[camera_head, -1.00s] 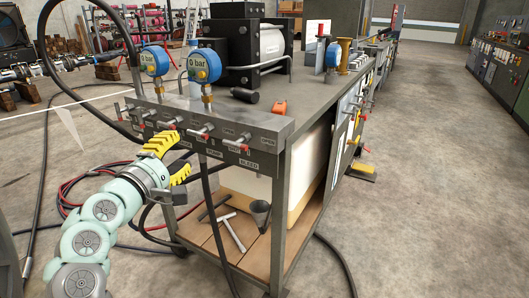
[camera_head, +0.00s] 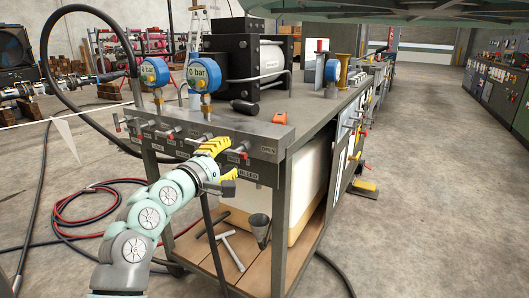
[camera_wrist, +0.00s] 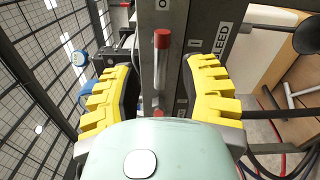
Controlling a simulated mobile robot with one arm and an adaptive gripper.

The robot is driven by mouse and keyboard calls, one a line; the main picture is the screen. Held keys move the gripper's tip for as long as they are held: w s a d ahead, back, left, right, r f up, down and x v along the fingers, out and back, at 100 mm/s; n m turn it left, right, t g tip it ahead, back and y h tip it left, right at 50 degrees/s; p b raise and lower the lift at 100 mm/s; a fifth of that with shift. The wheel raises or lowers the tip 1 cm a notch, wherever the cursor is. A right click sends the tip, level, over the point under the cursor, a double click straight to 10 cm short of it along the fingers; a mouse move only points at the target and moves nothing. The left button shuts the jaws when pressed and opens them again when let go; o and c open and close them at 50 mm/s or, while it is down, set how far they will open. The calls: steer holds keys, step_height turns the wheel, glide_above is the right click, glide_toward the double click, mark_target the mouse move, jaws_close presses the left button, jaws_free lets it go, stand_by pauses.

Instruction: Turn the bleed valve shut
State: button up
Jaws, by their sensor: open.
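The bleed valve handle is a metal lever with a red tip on the front panel of the cart, above the BLEED label; its red end shows in the head view (camera_head: 243,156). In the wrist view the lever, with its red end (camera_wrist: 161,40), lies between my fingers, pointing up the picture along the panel. My gripper (camera_head: 223,161) has yellow ribbed fingers and is in front of the panel, close to this lever. In the wrist view my gripper (camera_wrist: 162,85) is open, with a gap on both sides of the lever. The valve body is partly hidden.
Two blue gauges (camera_head: 197,77) stand above the panel, with other red-tipped levers to the left of the bleed valve. Black hoses hang in front of the cart. A funnel (camera_head: 258,229) and a T-shaped tool sit on the lower shelf. Open floor (camera_head: 420,200) lies to the right.

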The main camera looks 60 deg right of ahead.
mark_target(234, 153)
steer(key=shift+w+d+b, duration=0.1)
steer(key=shift+d+b, duration=0.4)
steer(key=shift+d, duration=2.5)
steer(key=shift+w+a, duration=0.1)
jaws_close()
